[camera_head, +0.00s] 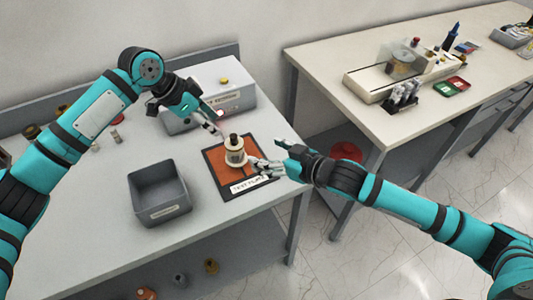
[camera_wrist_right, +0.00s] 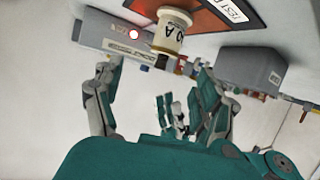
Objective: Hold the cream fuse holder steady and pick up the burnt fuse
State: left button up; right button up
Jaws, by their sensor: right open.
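The cream fuse holder (camera_head: 235,156) stands upright on the orange mat, with a dark piece (camera_head: 234,139) at its top. In the right wrist view the holder (camera_wrist_right: 170,36) appears upside down, with the dark end (camera_wrist_right: 162,62) toward my fingers. I cannot tell whether this dark piece is the burnt fuse. My left gripper (camera_head: 214,127) is above and just left of the holder; its opening is unclear. My right gripper (camera_head: 266,167) is open and empty, low at the holder's right side. In its wrist view the fingers (camera_wrist_right: 152,78) are spread wide; contact cannot be told.
The mat (camera_head: 217,169) carries a white label. A grey bin (camera_head: 144,213) stands front left of it. A grey box (camera_head: 236,85) with a yellow button is behind. Small cylinders (camera_head: 115,136) stand at left. A second table (camera_head: 370,122) holds equipment at right.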

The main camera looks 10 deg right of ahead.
aim_at(235, 151)
jog(key=x, duration=1.1)
jog(key=a+x, duration=0.1)
jog(key=x, duration=0.5)
jog(key=shift+s+f, duration=0.15)
jog(key=shift+s, duration=0.15)
grip_shut()
dwell(0.5)
